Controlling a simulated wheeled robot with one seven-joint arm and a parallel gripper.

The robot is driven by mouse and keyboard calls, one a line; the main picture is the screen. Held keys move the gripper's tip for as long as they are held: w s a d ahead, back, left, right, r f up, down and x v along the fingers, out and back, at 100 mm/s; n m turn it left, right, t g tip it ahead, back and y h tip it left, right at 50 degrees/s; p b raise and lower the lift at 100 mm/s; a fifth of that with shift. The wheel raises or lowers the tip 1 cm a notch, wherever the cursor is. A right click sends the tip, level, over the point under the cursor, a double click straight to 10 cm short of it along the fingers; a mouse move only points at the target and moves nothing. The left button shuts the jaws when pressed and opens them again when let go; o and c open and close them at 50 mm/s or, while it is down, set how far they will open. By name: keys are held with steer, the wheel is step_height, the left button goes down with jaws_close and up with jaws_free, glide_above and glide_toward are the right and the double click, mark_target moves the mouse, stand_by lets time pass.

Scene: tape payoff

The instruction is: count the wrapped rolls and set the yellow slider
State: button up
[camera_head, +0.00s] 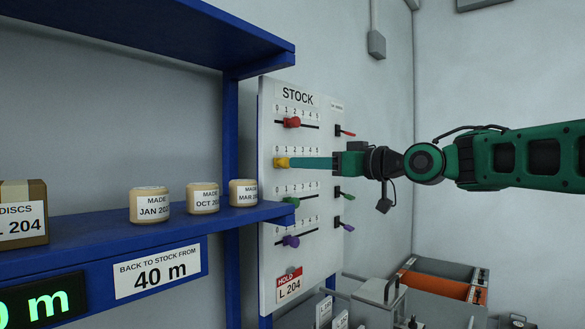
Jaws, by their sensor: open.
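Three wrapped rolls stand on the blue shelf (100,246): one labelled MADE JAN (150,207), one MADE OCT (202,200) and one MADE MAR (243,193). Their years are not fully readable.
Other sliders on the board are red (292,122), green (291,202) and purple (292,241). A carton (22,215) stands at the shelf's left. A 40 m sign (158,272) is on the shelf front. Grey and orange bins (440,283) are low at right.

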mark_target(283, 163)
steer(key=x, duration=0.5)
jaws_close()
